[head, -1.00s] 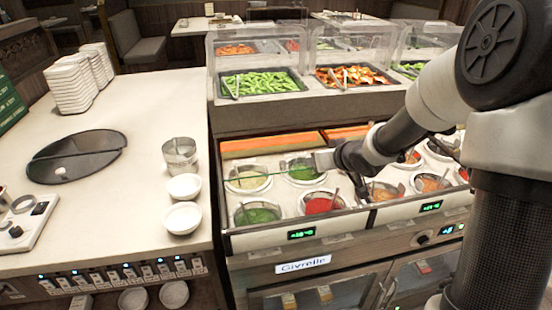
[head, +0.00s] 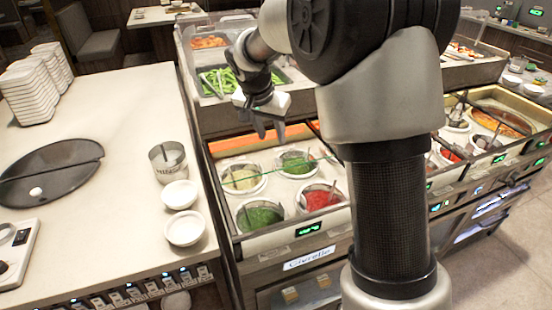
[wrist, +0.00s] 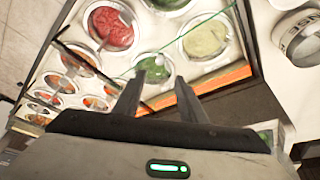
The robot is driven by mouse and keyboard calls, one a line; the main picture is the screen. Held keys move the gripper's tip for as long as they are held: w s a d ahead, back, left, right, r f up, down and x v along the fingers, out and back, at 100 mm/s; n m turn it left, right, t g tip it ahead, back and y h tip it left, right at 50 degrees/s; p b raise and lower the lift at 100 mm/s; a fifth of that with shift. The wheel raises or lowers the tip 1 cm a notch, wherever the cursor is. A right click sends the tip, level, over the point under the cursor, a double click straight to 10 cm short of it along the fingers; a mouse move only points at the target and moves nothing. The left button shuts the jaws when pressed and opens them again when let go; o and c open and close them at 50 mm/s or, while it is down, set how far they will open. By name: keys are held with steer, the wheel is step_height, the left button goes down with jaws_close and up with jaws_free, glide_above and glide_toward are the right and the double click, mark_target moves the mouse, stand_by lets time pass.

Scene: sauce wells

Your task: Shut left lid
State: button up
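The left sauce well section (head: 250,240) shows several round wells with green, red and pale sauces, all in view from above. A thin green-edged clear pane (head: 290,163) crosses above these wells; it seems to be the left lid, but its full outline and angle are hard to tell. The green edge also shows in the wrist view (wrist: 208,23), passing beyond my fingers. My gripper (head: 269,134) hangs above the back of the section, near the orange strip. In the wrist view my gripper (wrist: 158,85) has its two fingers apart with nothing between them.
A clear food guard (head: 205,50) stands behind, over a tray of green vegetables (head: 220,80). A white counter (head: 110,120) at the left holds a metal container (head: 168,163) and two white bowls (head: 183,228). My arm hides the middle wells in the head view.

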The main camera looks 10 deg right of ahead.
mark_target(279, 160)
steer(key=x, duration=1.3)
steer(key=shift+f+b, duration=0.25)
steer(key=shift+b, duration=0.15)
steer(key=shift+c, duration=0.5)
jaws_close()
